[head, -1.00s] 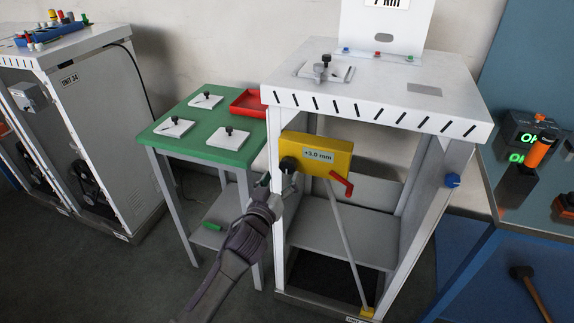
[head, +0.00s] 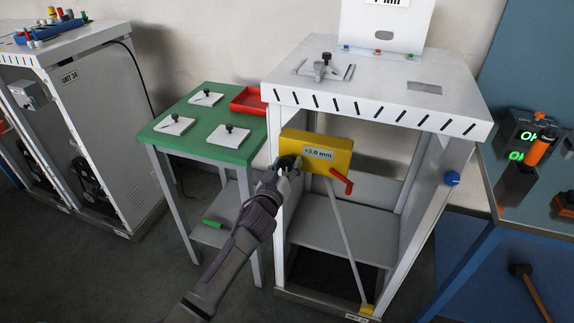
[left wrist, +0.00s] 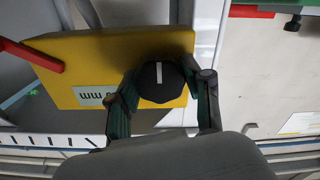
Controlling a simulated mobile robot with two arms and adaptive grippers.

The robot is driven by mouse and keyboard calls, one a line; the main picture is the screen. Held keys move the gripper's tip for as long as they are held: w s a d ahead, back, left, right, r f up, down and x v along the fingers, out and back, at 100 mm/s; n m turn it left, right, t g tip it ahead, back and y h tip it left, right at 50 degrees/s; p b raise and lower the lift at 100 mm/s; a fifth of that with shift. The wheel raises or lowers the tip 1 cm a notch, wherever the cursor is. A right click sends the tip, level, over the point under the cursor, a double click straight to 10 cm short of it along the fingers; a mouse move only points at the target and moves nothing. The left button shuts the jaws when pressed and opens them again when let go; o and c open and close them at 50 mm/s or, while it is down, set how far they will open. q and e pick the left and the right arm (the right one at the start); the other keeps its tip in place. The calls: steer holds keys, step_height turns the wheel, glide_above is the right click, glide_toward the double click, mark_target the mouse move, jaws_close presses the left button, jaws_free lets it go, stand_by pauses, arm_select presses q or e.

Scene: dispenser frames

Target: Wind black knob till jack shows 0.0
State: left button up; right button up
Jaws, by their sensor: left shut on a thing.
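The yellow jack (head: 330,150) is mounted inside the white frame, with a small display (head: 318,153) that seems to read +3.0 mm. A red lever (head: 341,181) sticks out at its right side. My left gripper (head: 289,164) is at the jack's left end, where its fingers hide most of the black knob. In the left wrist view the black knob (left wrist: 159,82), with a white line on it, sits between my fingers and my gripper is shut on it. The display there is upside down and partly hidden by a finger. My right gripper is not in view.
A green table (head: 185,150) with several white plates and a red tray (head: 249,101) stands left of the white frame (head: 380,82). A blue knob (head: 452,178) is on its right post. A blue bench (head: 460,270) stands at the right.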

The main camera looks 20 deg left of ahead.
arm_select(q)
steer(key=shift+c, duration=0.9)
steer(key=shift+m, duration=0.3)
steer(key=m, duration=0.4)
steer(key=shift+m, duration=0.3)
steer(key=m, duration=0.6)
steer(key=shift+m, duration=0.3)
steer(key=m, duration=1.1)
steer(key=shift+m+p, duration=0.4)
